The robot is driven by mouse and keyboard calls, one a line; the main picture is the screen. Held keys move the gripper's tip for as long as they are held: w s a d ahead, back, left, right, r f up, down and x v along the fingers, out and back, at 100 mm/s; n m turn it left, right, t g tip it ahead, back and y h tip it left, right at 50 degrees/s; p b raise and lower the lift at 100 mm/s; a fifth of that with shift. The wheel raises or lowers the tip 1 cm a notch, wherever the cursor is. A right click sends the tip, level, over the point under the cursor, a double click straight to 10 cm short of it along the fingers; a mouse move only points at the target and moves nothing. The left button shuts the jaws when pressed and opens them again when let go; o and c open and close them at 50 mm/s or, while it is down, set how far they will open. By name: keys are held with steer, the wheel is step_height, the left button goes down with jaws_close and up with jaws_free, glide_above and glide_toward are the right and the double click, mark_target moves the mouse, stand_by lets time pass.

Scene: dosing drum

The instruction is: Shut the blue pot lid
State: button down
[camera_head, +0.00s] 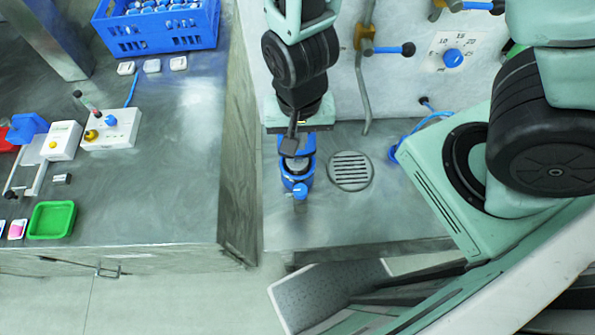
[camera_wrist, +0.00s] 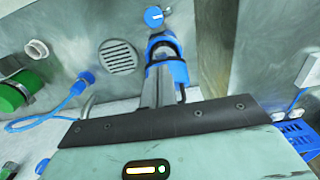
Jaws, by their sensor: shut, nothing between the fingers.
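The blue pot (camera_head: 298,181) stands on the grey metal bench, left of the round drain grate. The blue lid (camera_head: 309,142) appears raised at the pot's far side, partly hidden by my gripper (camera_head: 291,143). My gripper is shut and empty, pointing down beside the lid. In the wrist view the lid (camera_wrist: 177,73) shows behind and beside my gripper (camera_wrist: 160,82), and the pot (camera_wrist: 163,43) is just beyond. I cannot tell whether the fingers touch the lid.
The drain grate (camera_head: 350,171) is right of the pot. A pipe and blue-handled valves (camera_head: 408,49) are on the back wall. A separate bench at left holds a blue crate (camera_head: 160,28), a control box (camera_head: 110,129) and a green tray (camera_head: 52,220). The bench front is clear.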

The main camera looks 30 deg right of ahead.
steer(key=w+d+r+b, duration=0.4)
steer(key=w+r+b, duration=0.4)
steer(key=b, duration=0.4)
steer(key=f, duration=0.3)
steer(key=w+f, duration=0.1)
steer(key=f, duration=0.6)
steer(key=shift+w+d+f, duration=0.15)
steer(key=shift+w, duration=0.15)
steer(key=shift+t+p, duration=0.3)
steer(key=shift+p, duration=0.05)
